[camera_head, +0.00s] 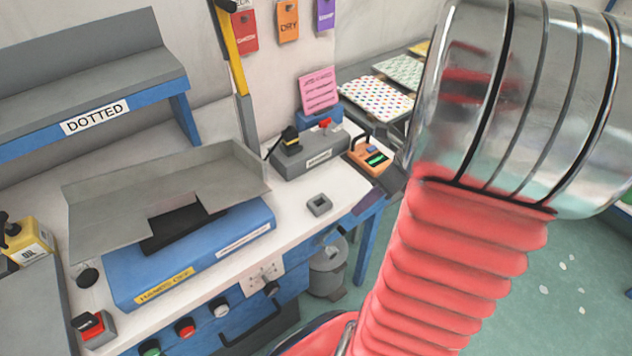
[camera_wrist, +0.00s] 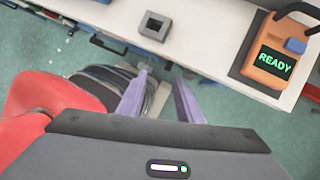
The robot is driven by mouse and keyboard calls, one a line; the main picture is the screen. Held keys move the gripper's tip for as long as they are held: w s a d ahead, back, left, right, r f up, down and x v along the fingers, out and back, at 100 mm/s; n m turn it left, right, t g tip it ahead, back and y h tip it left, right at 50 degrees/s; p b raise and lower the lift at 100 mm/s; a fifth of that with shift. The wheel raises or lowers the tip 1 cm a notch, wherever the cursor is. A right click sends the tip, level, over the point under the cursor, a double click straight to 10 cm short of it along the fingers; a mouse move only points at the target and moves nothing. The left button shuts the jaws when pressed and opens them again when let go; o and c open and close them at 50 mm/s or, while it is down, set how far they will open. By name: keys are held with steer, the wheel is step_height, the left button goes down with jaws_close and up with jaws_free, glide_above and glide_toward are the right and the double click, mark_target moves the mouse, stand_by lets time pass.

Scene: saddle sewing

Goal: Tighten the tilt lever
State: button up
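No part is labelled as the tilt lever, so I cannot tell which one it is. In the head view, a dark lever (camera_head: 275,145) leans from a grey box (camera_head: 312,158) at the back of the bench. A black knob (camera_head: 271,289) sits by a white scale plate (camera_head: 262,275) on the bench front. In the wrist view, my gripper (camera_wrist: 158,80) has its two purple fingers apart with nothing between them. The fingers are beyond the bench's front edge, below a small grey square block (camera_wrist: 155,26) in the picture.
An orange device (camera_wrist: 273,58) reading READY lies on the bench at right. In the head view, a blue fixture (camera_head: 190,260) with a grey tray fills the bench's middle. Coloured buttons (camera_head: 185,327) line the front. A grey bin (camera_head: 328,268) stands below. My red arm covers the right.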

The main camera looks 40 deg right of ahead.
mark_target(344, 230)
steer(key=d+m, duration=0.1)
steer(key=s+d+f+m, duration=0.1)
steer(key=d+f+m, duration=0.1)
steer(key=shift+s+d+m+t, duration=0.1)
steer(key=shift+s+m+t, duration=0.2)
steer(key=shift+m+t, duration=0.1)
steer(key=shift+f, duration=0.1)
steer(key=x, duration=1.3)
steer(key=shift+a+f, duration=0.25)
steer(key=shift+a, duration=0.15)
steer(key=shift+c, duration=0.3)
jaws_close()
